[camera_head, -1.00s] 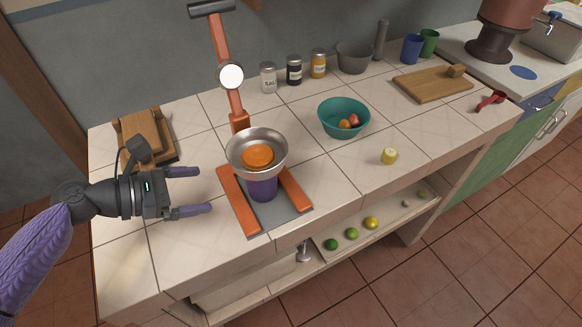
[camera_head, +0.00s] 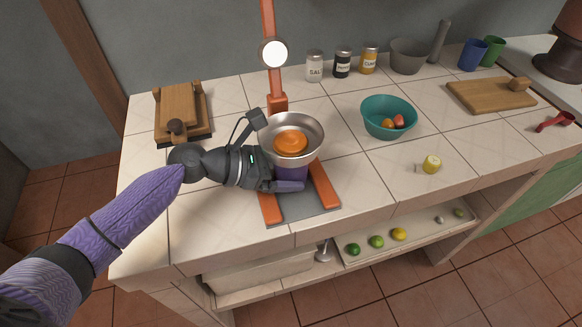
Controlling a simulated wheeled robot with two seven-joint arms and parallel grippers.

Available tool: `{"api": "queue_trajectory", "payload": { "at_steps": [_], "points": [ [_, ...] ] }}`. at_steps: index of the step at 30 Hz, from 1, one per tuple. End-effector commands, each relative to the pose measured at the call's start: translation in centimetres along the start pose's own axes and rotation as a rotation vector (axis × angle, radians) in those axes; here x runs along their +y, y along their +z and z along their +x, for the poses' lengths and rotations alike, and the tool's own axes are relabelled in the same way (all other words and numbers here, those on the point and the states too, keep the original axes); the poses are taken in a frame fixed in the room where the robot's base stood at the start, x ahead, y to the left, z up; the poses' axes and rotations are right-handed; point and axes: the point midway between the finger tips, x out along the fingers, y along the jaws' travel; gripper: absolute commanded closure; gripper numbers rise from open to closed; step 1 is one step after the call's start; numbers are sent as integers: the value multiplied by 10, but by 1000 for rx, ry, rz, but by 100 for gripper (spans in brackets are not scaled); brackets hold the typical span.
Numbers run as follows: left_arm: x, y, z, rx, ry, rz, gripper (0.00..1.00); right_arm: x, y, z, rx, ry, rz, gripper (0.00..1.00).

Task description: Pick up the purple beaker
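The purple beaker (camera_head: 291,172) stands on the grey base plate of the orange press, under a steel bowl (camera_head: 315,133) with an orange dome (camera_head: 291,143) in it. The bowl hides the beaker's upper part. My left gripper (camera_head: 285,182) reaches in from the left at the beaker's height. One finger lies across the front of the beaker; the other is hidden behind the bowl and hand. Whether the fingers touch or squeeze the beaker cannot be seen. My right gripper is not in view.
The orange press (camera_head: 327,186) has rails beside the beaker and a post behind. A teal bowl (camera_head: 372,116) with fruit stands to the right, near a cut yellow piece (camera_head: 431,164). A wooden item (camera_head: 180,108) sits back left. The front left counter is clear.

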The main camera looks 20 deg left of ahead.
Motion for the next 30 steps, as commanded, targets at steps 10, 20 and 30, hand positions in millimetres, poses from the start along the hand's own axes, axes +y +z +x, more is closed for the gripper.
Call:
{"api": "queue_trajectory", "payload": {
  "at_steps": [10,20,30],
  "points": [
    [0,0,0,0,0,1,79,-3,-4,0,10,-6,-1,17],
    [-3,10,-4,-2,-1,2,79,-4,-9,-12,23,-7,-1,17],
    [-89,18,-2,-3,-3,-1,80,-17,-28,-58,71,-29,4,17]
  ]
}}
